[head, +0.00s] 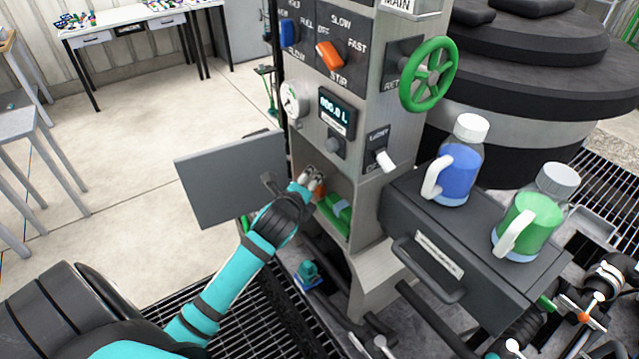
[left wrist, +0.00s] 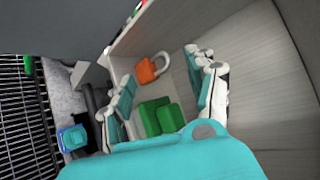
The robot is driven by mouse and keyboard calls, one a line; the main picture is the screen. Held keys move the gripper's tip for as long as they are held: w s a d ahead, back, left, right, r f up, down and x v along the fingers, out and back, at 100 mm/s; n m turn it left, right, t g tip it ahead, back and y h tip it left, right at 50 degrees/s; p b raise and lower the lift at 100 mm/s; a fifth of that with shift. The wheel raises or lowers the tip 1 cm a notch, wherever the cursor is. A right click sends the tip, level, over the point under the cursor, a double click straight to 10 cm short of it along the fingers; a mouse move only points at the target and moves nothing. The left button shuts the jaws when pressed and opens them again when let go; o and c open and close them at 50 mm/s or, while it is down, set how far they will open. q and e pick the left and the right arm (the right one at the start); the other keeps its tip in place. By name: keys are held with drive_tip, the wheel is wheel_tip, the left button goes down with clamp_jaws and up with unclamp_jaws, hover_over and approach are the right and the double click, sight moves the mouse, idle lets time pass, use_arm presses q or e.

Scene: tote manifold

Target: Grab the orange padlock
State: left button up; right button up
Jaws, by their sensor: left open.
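The orange padlock (left wrist: 147,71) with a grey shackle sits inside the open compartment of the grey cabinet, near its back in the left wrist view. In the head view only a bit of its orange (head: 321,190) shows beside my gripper. My left gripper (head: 313,178) reaches into the compartment opening. In the left wrist view its fingers (left wrist: 165,85) are spread, with the padlock seen between and beyond them, apart from both. My right gripper does not show.
A green object (left wrist: 158,117) lies in the compartment close to the padlock. The compartment's grey door (head: 230,178) hangs open on the left. Right of it a dark drawer box (head: 435,268) carries a blue bottle (head: 458,175) and a green bottle (head: 522,225).

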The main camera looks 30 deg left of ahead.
use_arm(q)
drive_tip(key=x, duration=0.2)
drive_tip(key=p+x, duration=0.1)
drive_tip(key=x, duration=0.3)
drive_tip(key=shift+d+f+p, duration=0.15)
drive_tip(key=shift+d+p, duration=0.15)
drive_tip(key=shift+p, duration=0.05)
drive_tip(key=shift+w+a+f, duration=0.1)
drive_tip(key=shift+w+f, duration=0.1)
drive_tip(key=shift+w, duration=0.15)
drive_tip(key=shift+s, duration=0.1)
